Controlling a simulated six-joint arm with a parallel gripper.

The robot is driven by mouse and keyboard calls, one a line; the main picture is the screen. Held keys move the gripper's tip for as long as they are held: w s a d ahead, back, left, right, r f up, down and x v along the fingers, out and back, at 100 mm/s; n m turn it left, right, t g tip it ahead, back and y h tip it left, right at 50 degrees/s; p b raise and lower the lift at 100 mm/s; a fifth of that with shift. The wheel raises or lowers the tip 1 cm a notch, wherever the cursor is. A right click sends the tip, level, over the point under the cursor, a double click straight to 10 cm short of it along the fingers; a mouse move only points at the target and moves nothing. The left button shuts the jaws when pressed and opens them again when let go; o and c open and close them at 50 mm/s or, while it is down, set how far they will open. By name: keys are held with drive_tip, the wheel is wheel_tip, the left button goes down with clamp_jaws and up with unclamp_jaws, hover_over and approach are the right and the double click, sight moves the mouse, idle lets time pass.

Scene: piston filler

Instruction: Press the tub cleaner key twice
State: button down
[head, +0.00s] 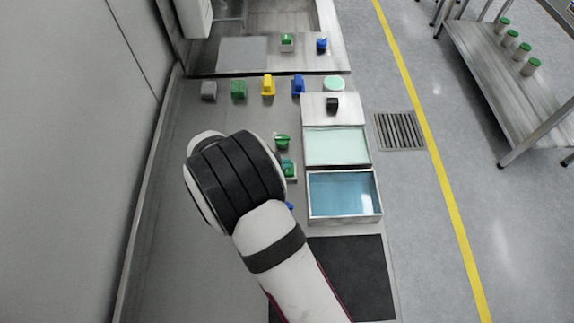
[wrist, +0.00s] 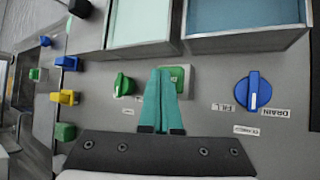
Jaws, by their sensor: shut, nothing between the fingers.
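In the wrist view my gripper (wrist: 161,72) has its teal fingers shut together and empty. The tips overlap the left part of a green push key (wrist: 186,76) on a pale plate; I cannot tell whether they touch it. That key also shows in the head view (head: 288,169), partly behind my arm. A green rotary knob (wrist: 123,85) is left of the fingers. A blue rotary knob (wrist: 253,91) is right, with FILL and DRAIN labels. Another green key (head: 287,41) sits on the far panel. No label readably says tub cleaner.
Two trays border the panel: a pale green one (head: 337,128) and a blue-liquid one (head: 312,213). A yellow block (head: 268,86) and other coloured blocks stand in a row farther back. A black mat (head: 372,272) lies at the near right. My arm covers the middle of the counter.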

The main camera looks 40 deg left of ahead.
drive_tip(key=shift+f, duration=0.45)
idle(0.3)
drive_tip(key=shift+r, duration=1.25)
drive_tip(key=shift+r, duration=2.5)
